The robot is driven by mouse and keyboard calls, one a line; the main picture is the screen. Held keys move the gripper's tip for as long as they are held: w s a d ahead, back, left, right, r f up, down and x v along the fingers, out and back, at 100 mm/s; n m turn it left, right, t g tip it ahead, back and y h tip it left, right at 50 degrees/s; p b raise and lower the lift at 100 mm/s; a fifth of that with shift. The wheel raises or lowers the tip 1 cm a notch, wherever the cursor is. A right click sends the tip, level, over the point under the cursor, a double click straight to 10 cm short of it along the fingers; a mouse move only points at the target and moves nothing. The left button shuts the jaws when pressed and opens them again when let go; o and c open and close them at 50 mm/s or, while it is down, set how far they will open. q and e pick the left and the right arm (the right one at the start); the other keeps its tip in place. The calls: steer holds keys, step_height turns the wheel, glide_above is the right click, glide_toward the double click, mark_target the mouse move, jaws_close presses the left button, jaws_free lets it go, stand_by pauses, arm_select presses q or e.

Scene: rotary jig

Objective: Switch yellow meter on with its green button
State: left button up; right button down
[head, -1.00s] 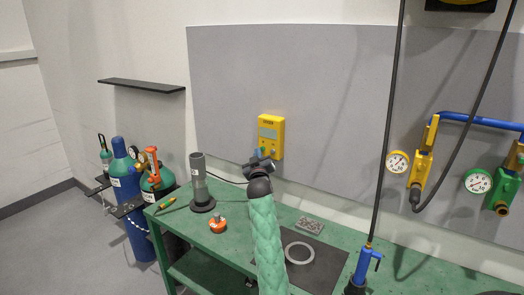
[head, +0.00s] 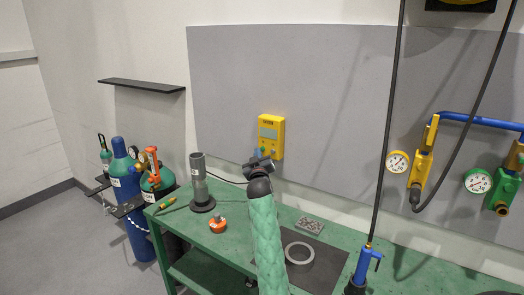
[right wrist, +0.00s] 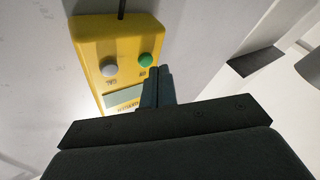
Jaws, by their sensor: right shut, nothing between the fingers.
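The yellow meter (head: 271,131) hangs on the grey wall panel above the back of the green bench, with its screen facing out. In the right wrist view the meter (right wrist: 92,48) appears upside down, with a green button (right wrist: 145,60) and a grey button (right wrist: 110,67) beside it. My right gripper (right wrist: 158,72) is shut and empty, its fingertips close beside the green button. I cannot tell whether they touch the meter. In the head view my right gripper (head: 262,153) covers the meter's lower left part. My left gripper is not in view.
On the bench (head: 180,221) stand a grey cylinder (head: 199,180) and a small orange item (head: 218,224). A dark mat with a ring (head: 299,253) lies to the right of my arm. A blue torch (head: 363,266), gauges and hoses are further right.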

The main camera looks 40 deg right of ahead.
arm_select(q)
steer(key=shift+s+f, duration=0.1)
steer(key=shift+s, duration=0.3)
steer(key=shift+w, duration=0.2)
arm_select(e)
steer(key=shift+d, duration=0.15)
